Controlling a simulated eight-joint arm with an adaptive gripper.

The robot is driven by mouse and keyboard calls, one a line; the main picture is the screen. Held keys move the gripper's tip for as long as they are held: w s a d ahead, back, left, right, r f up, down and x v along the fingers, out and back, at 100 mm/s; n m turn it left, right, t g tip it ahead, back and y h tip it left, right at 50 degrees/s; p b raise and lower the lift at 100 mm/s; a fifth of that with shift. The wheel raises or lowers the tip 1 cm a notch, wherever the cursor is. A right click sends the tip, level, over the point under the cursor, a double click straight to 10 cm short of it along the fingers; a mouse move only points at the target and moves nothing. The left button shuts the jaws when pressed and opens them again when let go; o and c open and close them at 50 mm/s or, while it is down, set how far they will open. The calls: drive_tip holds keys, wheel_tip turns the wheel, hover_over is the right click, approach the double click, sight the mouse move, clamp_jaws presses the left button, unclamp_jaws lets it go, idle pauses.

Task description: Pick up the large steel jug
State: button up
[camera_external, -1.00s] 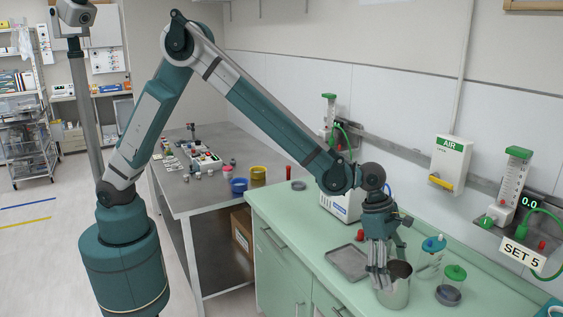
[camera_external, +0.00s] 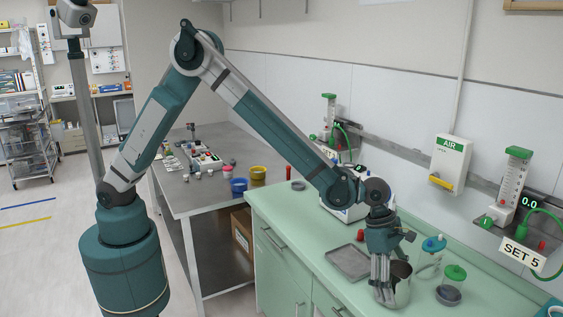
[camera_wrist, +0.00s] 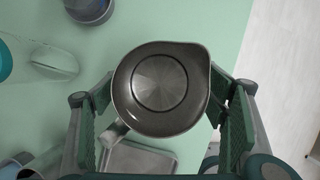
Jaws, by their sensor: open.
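The large steel jug (camera_external: 401,287) stands upright on the green counter near its front edge. In the wrist view I look down into the open steel jug (camera_wrist: 135,112), with its spout at the right and its handle at the lower left. My gripper (camera_external: 383,290) points down at the jug and hides part of its left side. In the wrist view my gripper (camera_wrist: 167,115) is open, with one finger pad on each side of the jug. Gaps show between the pads and the jug wall, though the handle lies close to the left finger.
A grey metal tray (camera_external: 348,263) lies left of the jug. A green-lidded jar (camera_external: 453,281) and a blue-topped clear bottle (camera_external: 432,250) stand to its right. The counter's front edge is close.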

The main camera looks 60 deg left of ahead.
drive_tip(key=c, duration=1.2)
drive_tip(key=shift+r, duration=0.3)
drive_tip(key=shift+r+p, duration=0.35)
drive_tip(key=shift+r, duration=4.3)
drive_tip(key=shift+r, duration=0.1)
